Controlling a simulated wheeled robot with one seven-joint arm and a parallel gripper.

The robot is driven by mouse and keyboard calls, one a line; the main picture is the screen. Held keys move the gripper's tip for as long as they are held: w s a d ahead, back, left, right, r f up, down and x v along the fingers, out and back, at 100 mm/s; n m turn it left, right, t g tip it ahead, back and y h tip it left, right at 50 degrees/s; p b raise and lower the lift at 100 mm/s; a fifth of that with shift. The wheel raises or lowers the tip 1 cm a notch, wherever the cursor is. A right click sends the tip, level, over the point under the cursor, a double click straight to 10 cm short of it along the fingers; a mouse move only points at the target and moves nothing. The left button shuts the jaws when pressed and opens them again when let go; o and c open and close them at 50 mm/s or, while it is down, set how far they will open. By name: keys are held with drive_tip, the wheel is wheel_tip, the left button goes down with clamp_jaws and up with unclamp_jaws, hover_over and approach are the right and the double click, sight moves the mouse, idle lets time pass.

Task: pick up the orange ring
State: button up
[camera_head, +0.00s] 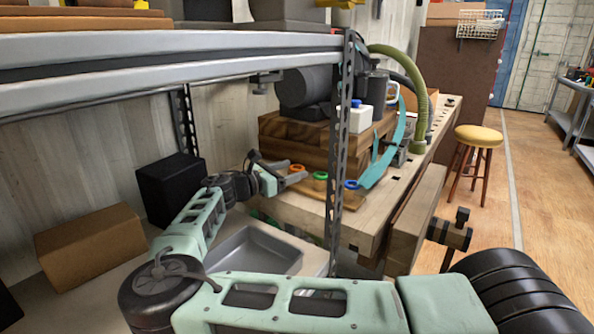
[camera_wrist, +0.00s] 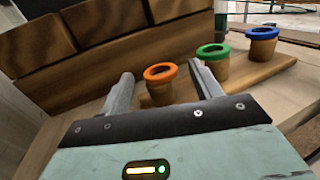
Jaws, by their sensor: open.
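The orange ring (camera_wrist: 160,72) sits around the top of a short wooden peg, or cup-like stub, in the wrist view. It also shows small in the head view (camera_head: 297,168), close to my gripper's fingertips. My gripper (camera_wrist: 163,92) is open, with one finger on each side of the ring's peg in the picture. The fingers look empty. In the head view my gripper (camera_head: 292,172) reaches past the shelf towards the workbench. I cannot tell whether the fingers touch the ring or its peg.
A green ring (camera_wrist: 213,51) and a blue ring (camera_wrist: 263,33) sit on similar stubs to the right, on a wooden board. Stacked wooden blocks (camera_wrist: 110,35) stand behind. In the head view a shelf post (camera_head: 340,150) stands right of my gripper, and a grey tray (camera_head: 250,252) is below.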

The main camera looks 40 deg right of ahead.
drive_tip(key=shift+d, duration=0.1)
drive_tip(key=shift+c, duration=0.3)
drive_tip(key=c, duration=1)
drive_tip(key=shift+r, duration=0.1)
